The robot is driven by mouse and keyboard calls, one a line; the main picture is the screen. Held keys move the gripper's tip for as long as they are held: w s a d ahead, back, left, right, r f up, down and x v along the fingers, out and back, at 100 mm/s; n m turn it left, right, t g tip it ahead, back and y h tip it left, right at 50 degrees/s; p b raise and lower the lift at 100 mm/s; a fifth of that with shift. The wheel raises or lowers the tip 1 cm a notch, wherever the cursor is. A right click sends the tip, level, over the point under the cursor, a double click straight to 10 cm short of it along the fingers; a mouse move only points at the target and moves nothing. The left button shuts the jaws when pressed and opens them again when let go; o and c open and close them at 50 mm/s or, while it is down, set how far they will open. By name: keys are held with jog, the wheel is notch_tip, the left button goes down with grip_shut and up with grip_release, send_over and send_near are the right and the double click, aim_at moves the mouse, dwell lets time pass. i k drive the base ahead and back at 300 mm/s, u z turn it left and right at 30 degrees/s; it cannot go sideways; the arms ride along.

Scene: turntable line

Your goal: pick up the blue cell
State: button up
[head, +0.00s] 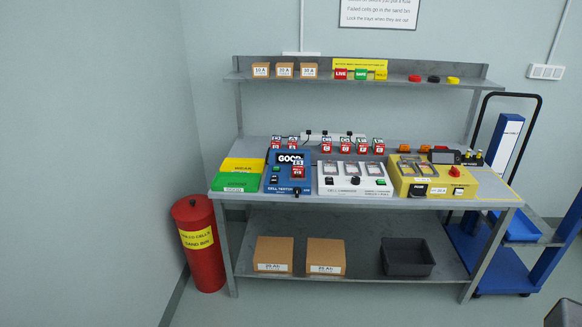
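I cannot make out a blue cell for certain in the head view. A yellow machine (440,180) with dark slots and a red button stands on the right of the bench. My gripper is not in view.
A white unit (355,179) stands mid-bench, green and yellow trays (241,174) at left. Small red-and-white stands line the back. The lower shelf holds boxes (325,257) and a grey bin (407,257). A red sand bin (199,243) stands left, a blue cart (510,259) right.

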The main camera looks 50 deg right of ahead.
aim_at(297, 165)
jog(key=i, duration=1.45)
jog(key=z, duration=4.15)
jog(key=i, duration=0.1)
jog(key=u, duration=2.95)
